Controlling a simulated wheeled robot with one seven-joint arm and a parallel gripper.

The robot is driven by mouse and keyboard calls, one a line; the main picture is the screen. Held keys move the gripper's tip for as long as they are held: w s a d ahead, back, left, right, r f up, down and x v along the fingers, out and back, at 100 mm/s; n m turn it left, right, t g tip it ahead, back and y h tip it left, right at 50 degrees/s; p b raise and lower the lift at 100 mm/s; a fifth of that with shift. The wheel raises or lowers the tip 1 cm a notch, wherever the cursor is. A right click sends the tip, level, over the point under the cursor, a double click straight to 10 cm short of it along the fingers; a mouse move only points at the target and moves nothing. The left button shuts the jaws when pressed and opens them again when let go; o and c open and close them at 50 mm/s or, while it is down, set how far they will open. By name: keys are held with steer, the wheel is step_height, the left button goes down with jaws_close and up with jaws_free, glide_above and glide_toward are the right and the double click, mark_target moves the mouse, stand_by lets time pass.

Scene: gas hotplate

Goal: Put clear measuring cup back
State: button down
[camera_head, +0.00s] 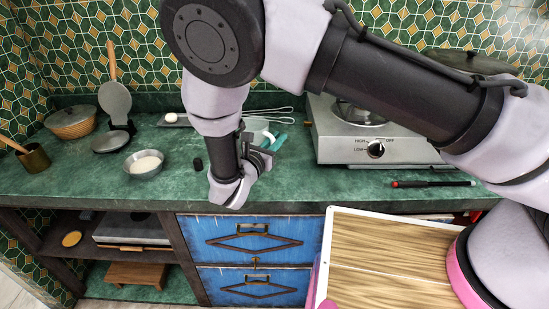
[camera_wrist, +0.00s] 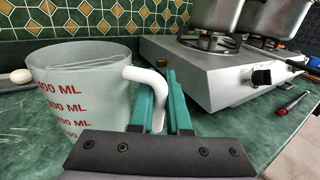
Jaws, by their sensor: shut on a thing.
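The clear measuring cup (camera_wrist: 80,92) stands upright at the left of the wrist view, frosted, with red ML marks and a white curved handle at its right side. My gripper (camera_wrist: 161,88) has teal fingers on either side of the handle and is shut on it. In the head view the cup (camera_head: 256,125) is mostly hidden behind my arm, with my gripper (camera_head: 273,139) beside it over the green counter. I cannot tell whether the cup's base touches the counter.
The gas hotplate (camera_head: 365,128), carrying pots, stands right of the cup. A whisk (camera_head: 268,111) lies behind it. A bowl (camera_head: 144,164) and a lidded pot (camera_head: 71,122) are at the left. A red and black pen-like tool (camera_head: 432,184) lies in front of the hotplate. The front-left counter is largely clear.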

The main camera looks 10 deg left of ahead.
steer(key=shift+f, duration=3.25)
steer(key=c, duration=0.9)
jaws_free()
steer(key=shift+f, duration=0.1)
steer(key=v, duration=1.2)
